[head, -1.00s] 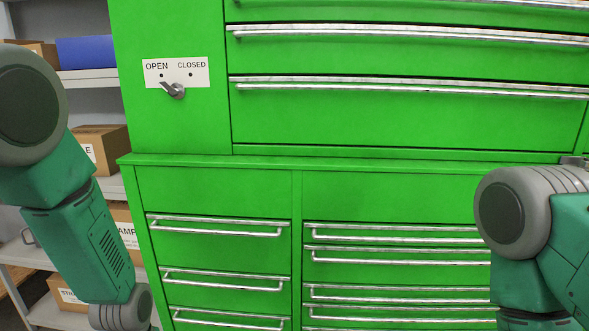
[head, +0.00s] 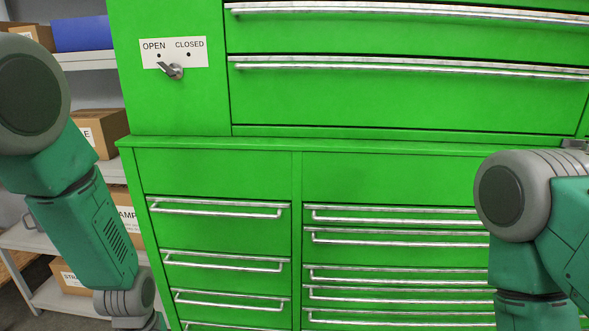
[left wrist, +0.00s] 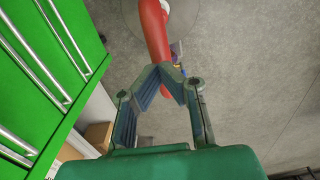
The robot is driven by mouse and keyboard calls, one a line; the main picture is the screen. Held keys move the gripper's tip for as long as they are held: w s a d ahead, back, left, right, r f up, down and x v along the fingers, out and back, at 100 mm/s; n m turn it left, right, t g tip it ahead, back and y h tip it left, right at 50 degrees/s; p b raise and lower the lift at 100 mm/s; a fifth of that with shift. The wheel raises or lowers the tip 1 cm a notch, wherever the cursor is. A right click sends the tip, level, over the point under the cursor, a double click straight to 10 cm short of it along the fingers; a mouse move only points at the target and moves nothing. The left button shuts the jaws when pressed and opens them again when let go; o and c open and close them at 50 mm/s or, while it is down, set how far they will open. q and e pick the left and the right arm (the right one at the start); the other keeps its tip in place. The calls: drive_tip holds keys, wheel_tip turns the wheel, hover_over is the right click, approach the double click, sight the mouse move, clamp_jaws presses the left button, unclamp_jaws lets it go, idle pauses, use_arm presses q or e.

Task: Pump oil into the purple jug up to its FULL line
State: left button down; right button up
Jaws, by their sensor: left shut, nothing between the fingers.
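No purple jug and no FULL line show in either view. My left gripper (left wrist: 172,72) is seen in the left wrist view, with its fingertips together and nothing held. It is above a grey floor (left wrist: 250,80). A red, rounded, elongated thing (left wrist: 154,30) lies beyond the fingertips at the top; I cannot tell whether it is part of a pump. A small bluish bit shows beside the tips, too small to identify. In the head view only my arm links show; both grippers are out of that frame.
A large green drawer cabinet (head: 262,170) fills the middle of the head view. A lever (head: 172,70) on it sits under an OPEN/CLOSED label (head: 190,52). Grey shelves (head: 90,60) at left hold cardboard boxes (head: 98,128) and a blue bin (head: 85,34).

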use_arm(q)
drive_tip(key=shift+f+b, duration=2.9)
drive_tip(key=shift+f, duration=2.65)
wheel_tip(320, 180, up, 13)
drive_tip(key=p, duration=1.1)
drive_tip(key=shift+f+p, duration=0.1)
drive_tip(key=shift+p, duration=0.2)
drive_tip(key=shift+f, duration=0.1)
